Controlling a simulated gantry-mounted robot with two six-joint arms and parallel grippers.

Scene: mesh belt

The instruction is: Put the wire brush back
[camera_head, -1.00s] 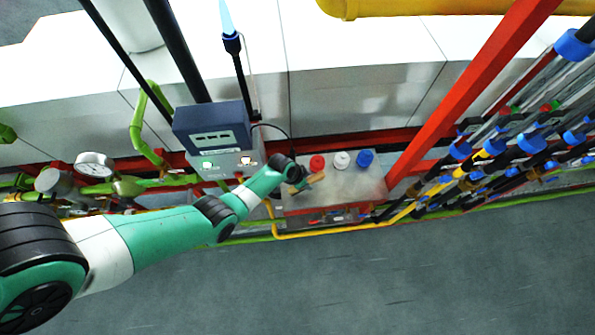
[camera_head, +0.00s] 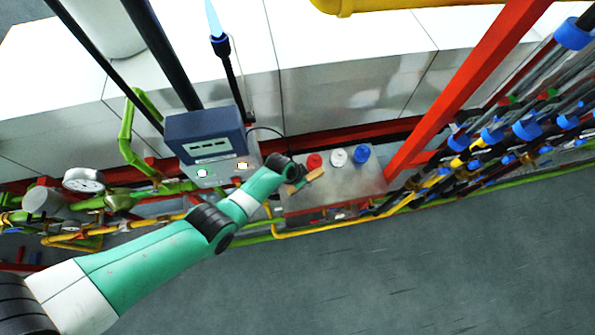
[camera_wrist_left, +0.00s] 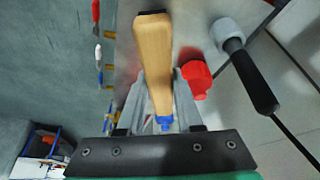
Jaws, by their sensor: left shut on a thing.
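The wire brush (camera_head: 314,178) shows as a small tan wooden piece at the end of my left arm, above the grey metal surface. In the left wrist view the brush (camera_wrist_left: 153,60) has a pale wooden handle with a dark far end and a blue part near the fingers. My left gripper (camera_wrist_left: 158,95) is shut on it; it also shows small in the head view (camera_head: 300,184). The bristles are not clearly visible. My right gripper is in neither view.
A red cap (camera_head: 314,160), a white cap (camera_head: 338,157) and a blue cap (camera_head: 361,153) stand on the grey metal box (camera_head: 365,183). In the left wrist view the red cap (camera_wrist_left: 196,79) is close beside the brush. A meter box (camera_head: 207,135) and a slanted red beam (camera_head: 465,85) flank the area.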

